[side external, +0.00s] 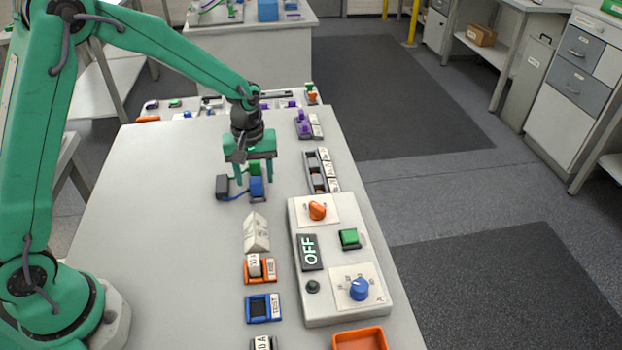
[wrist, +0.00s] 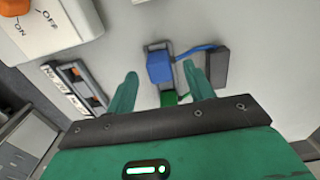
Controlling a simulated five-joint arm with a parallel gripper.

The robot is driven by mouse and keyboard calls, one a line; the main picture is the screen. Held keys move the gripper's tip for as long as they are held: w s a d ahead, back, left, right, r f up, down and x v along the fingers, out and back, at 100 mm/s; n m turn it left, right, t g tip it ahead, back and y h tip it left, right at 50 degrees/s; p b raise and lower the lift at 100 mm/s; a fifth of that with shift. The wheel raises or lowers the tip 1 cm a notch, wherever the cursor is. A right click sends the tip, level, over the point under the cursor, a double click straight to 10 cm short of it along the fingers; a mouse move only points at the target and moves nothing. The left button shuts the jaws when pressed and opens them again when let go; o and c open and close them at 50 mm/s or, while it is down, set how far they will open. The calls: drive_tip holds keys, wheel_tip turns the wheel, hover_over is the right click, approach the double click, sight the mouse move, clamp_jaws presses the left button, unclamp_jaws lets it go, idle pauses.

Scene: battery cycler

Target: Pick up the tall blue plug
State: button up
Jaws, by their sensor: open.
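The blue plug (side external: 257,188) stands upright in a grey holder near the table's middle, and a blue cable runs from it to a dark grey block (side external: 222,187). In the wrist view the blue plug (wrist: 159,68) shows between and slightly beyond the fingertips. My gripper (side external: 254,181) points down over the holder, with its fingers apart and nothing held. In the wrist view the gripper (wrist: 159,71) has one finger on each side of the plug, with visible gaps. A green plug (wrist: 169,98) sits right beside the blue one, also between the fingers, partly hidden.
The dark block (wrist: 218,68) lies close to the right finger in the wrist view. A control box (side external: 340,260) with knobs and an OFF display stands nearer the camera. A slotted rack (side external: 320,171) and purple plug (side external: 303,120) line the right edge. The table's left side is clear.

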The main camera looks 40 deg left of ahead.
sight(257, 189)
drive_tip(key=shift+f, duration=1.4)
drive_tip(key=c, duration=1.1)
